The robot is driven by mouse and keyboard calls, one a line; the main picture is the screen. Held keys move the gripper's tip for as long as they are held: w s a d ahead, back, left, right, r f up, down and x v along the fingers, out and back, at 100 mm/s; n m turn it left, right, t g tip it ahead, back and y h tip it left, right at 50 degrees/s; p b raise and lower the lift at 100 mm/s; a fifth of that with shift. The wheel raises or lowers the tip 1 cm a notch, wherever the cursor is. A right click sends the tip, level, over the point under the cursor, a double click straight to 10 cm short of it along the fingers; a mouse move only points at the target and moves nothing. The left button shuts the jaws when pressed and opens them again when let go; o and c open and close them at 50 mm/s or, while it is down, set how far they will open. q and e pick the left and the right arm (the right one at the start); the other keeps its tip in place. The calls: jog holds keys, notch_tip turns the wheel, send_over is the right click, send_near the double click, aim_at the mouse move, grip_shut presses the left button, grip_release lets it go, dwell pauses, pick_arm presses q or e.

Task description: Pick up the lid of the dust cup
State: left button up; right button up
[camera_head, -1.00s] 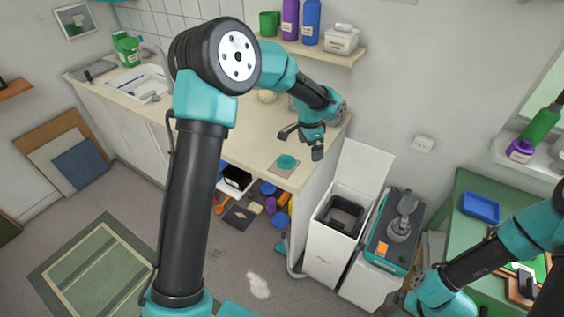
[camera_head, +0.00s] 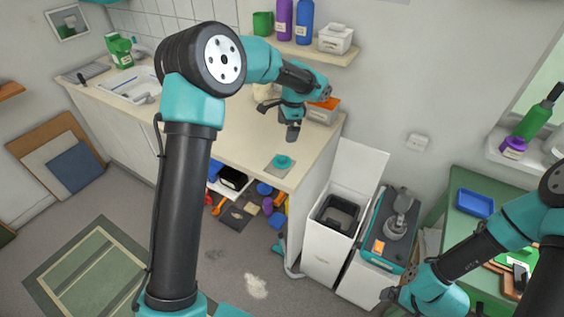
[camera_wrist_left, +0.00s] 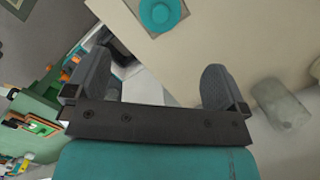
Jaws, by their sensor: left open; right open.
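A round teal lid (camera_head: 281,161), which I take for the dust cup's lid, lies on a small grey mat on the counter near its front right corner. It also shows at the top of the left wrist view (camera_wrist_left: 160,12). My left gripper (camera_head: 279,119) is open and empty above the counter, behind the lid and apart from it. Its two spread fingers show in the left wrist view (camera_wrist_left: 155,78) with nothing between them. My right gripper (camera_head: 388,296) is low at the right, open, beside the white bins; its fingers are small in view.
An orange-topped container (camera_head: 323,109) stands on the counter right of my left gripper. A white bin (camera_head: 327,245) stands open right of the counter, next to a teal-topped unit (camera_head: 388,245). A green table (camera_head: 460,180) is at the right. The counter's middle (camera_head: 225,125) is clear.

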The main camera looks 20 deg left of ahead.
pick_arm(q)
send_over(282, 157)
jog(key=f, duration=0.9)
jog(key=shift+d, duration=0.2)
jog(key=shift+a+f, duration=0.2)
jog(key=shift+f, duration=2.4)
jog(key=c, duration=0.8)
